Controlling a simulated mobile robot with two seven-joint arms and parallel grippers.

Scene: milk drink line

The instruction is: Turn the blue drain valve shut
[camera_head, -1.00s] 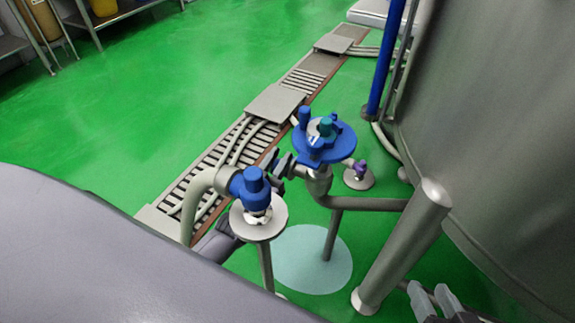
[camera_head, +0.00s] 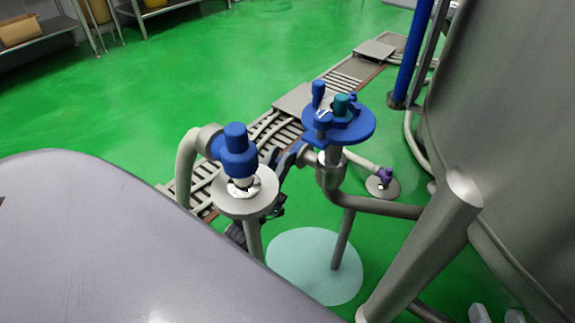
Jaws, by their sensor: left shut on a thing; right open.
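A blue handwheel (camera_head: 352,128) with an upright blue knob and a teal hub sits on top of a grey pipe valve. Below its left side is my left gripper (camera_head: 291,157), dark and partly hidden by pipework. It is shut on a small blue part beside the valve body, apparently the blue drain valve's handle; its shape and angle are hard to tell. My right gripper (camera_head: 497,316) is open and empty at the bottom right edge, with only its light fingertips in view.
A blue-capped fitting (camera_head: 236,150) on a round steel flange stands close in front. A large steel tank (camera_head: 510,130) fills the right side. A pale puddle (camera_head: 315,265) lies below the valve. A floor drain grating (camera_head: 290,97) runs behind; green floor is open at left.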

